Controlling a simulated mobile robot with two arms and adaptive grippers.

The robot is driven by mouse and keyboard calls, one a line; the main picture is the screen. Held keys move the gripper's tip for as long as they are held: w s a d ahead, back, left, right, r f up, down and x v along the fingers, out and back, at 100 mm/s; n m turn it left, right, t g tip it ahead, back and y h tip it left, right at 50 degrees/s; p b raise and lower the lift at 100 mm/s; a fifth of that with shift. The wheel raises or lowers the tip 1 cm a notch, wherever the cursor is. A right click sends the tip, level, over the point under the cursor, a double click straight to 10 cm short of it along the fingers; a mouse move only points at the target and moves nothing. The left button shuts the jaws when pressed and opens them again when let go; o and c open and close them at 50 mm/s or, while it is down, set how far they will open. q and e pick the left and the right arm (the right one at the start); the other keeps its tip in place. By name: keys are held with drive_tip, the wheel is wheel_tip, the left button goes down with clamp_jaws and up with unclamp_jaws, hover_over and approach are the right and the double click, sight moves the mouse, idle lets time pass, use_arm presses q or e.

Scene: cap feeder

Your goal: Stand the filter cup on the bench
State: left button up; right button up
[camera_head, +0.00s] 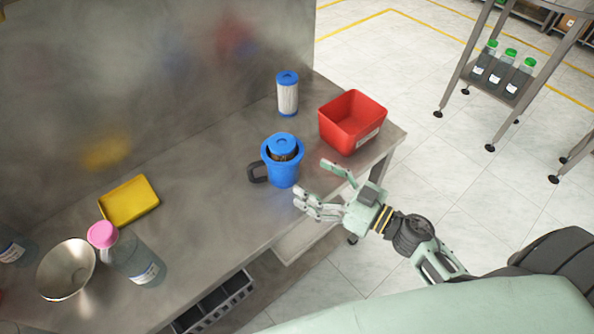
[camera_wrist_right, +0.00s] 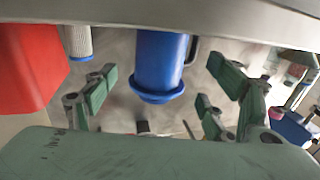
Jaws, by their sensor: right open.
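The blue filter cup (camera_head: 284,172) stands upright near the bench's front edge, its dark handle (camera_head: 257,172) pointing left. A dark part with a blue cap (camera_head: 282,145) sits in its mouth. The cup (camera_wrist_right: 160,62) also shows in the right wrist view, which looks upside down, between my fingers and beyond them. My right gripper (camera_head: 312,184) is open and empty, just right of the cup and apart from it. My left gripper is not in view.
A red bin (camera_head: 351,123) stands right of the cup, and a white filter with a blue cap (camera_head: 288,98) behind it. A yellow tray (camera_head: 129,201), a pink-capped bottle (camera_head: 130,257) and a metal bowl (camera_head: 66,269) stand at left. The bench between (camera_head: 205,195) is clear.

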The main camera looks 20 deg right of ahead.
drive_tip(key=shift+v, duration=2)
